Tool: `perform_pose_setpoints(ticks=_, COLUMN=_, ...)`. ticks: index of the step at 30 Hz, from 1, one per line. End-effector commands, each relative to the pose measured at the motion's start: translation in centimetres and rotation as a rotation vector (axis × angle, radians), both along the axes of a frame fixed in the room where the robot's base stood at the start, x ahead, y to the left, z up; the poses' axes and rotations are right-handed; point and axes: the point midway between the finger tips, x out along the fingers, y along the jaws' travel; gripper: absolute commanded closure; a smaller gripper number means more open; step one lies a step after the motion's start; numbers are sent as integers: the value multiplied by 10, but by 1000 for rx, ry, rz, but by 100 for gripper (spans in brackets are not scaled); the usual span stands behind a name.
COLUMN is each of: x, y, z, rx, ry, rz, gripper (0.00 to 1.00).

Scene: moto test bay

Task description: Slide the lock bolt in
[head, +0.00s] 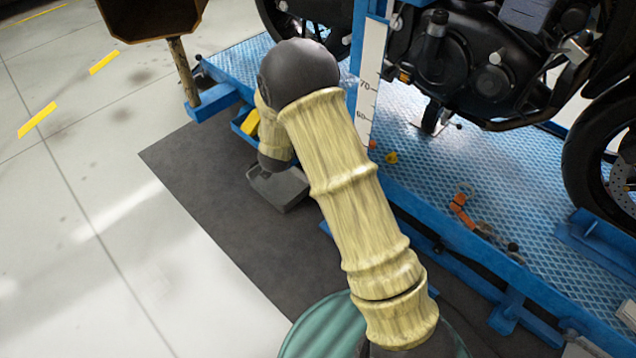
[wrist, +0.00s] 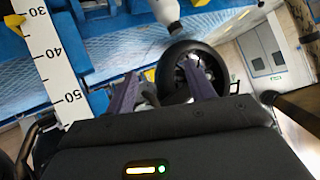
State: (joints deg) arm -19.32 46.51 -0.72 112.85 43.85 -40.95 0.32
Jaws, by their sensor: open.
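I cannot make out the lock bolt for certain in either view. My gripper (wrist: 160,88) is open in the wrist view, with two purple-grey fingers apart. A small grey part shows between and behind the fingers, and I cannot tell what it is or whether they touch it. In the head view the dark grey end of my arm hangs low beside the blue motorcycle lift (head: 420,185), left of the ruler post; its fingers are hidden there.
A white ruler board (head: 371,80) stands upright on the lift; it also shows in the wrist view (wrist: 52,55). A motorcycle (head: 490,75) stands on the lift. An orange strap-like piece (head: 461,209) lies on the deck. Open floor (head: 70,220) lies to the left.

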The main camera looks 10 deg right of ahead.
Motion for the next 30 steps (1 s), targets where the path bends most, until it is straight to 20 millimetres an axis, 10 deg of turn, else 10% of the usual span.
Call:
perform_pose_setpoints(ticks=1, x=6, y=6, z=-43, rx=-17, ry=-33, rz=-34, gripper=46)
perform_pose_setpoints(ticks=15, x=-17, y=19, z=-252, rx=-288, ry=-394, rz=-397, gripper=46)
perform_pose_setpoints(ticks=30, x=-35, y=19, z=-272, rx=-357, ry=-457, rz=-459, gripper=46)
